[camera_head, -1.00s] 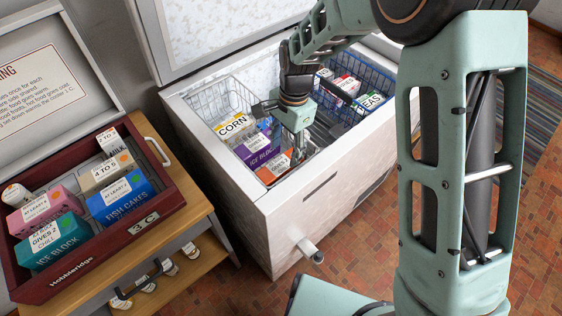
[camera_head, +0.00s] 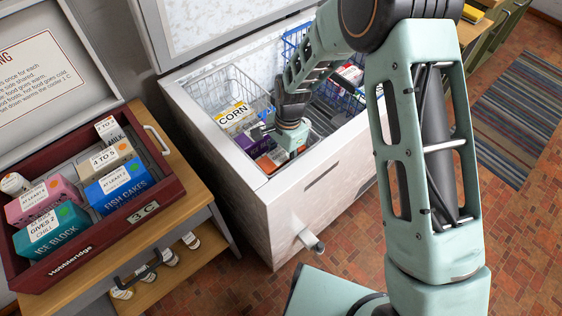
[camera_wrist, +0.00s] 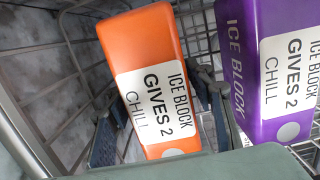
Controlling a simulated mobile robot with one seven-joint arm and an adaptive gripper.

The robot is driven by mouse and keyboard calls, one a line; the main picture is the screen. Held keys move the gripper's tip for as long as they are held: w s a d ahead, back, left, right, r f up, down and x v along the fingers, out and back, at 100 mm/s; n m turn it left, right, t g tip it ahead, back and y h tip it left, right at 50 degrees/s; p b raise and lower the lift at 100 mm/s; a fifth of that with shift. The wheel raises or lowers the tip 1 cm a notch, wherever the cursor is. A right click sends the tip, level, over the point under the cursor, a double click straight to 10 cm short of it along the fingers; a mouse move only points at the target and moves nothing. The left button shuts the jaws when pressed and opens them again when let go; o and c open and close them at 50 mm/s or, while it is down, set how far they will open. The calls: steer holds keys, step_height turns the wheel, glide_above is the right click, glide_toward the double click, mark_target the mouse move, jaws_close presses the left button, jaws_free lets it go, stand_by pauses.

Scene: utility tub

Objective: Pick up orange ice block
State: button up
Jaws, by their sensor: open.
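The orange ice block (camera_wrist: 145,50) stands in a wire basket in the wrist view, with its white label facing me. In the head view, part of the orange ice block (camera_head: 268,164) shows at the near end of the chest freezer, partly covered by my gripper (camera_head: 292,150). In the wrist view my gripper (camera_wrist: 160,125) is open, with one finger on each side of the orange block. I cannot tell whether either finger touches it. A purple ice block (camera_wrist: 262,60) stands close to its right, near the right finger.
The open freezer (camera_head: 262,192) has wire baskets holding a corn box (camera_head: 233,117) and other packages. The basket wall is close on the left in the wrist view. A dark red cooler (camera_head: 120,232) with several packages, including a teal ice block (camera_head: 52,236), stands on a wooden stand at left.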

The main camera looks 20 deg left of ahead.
steer(key=shift+c, duration=0.7)
jaws_close()
